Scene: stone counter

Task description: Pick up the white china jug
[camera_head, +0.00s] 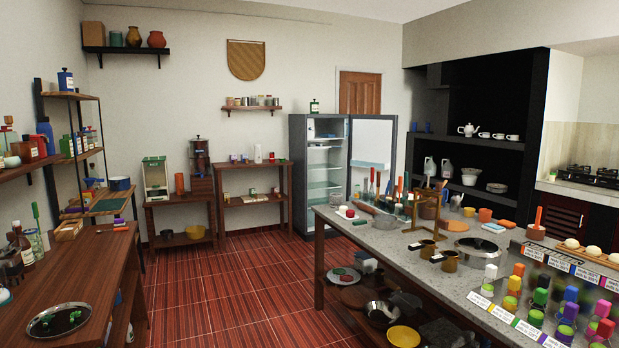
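Several white vessels show, and I cannot tell for certain which is the china jug. A small pale jug-like vessel (456,201) stands on the speckled stone counter (392,243), near an orange cup (485,214). A white teapot-shaped vessel (468,130) stands on the upper shelf of the black alcove, beside several white cups (498,136). Two pale jug-shaped containers with handles, one on the left (429,166) and one to its right (446,168), stand on the shelf below. Neither of my grippers is in view.
The counter is crowded with tool holders, a wooden stand (427,212), brown mugs (449,261), a lidded pan (478,249) and rows of coloured bottles at the front right. A wooden bench (85,285) stands at left. The red floor between is clear.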

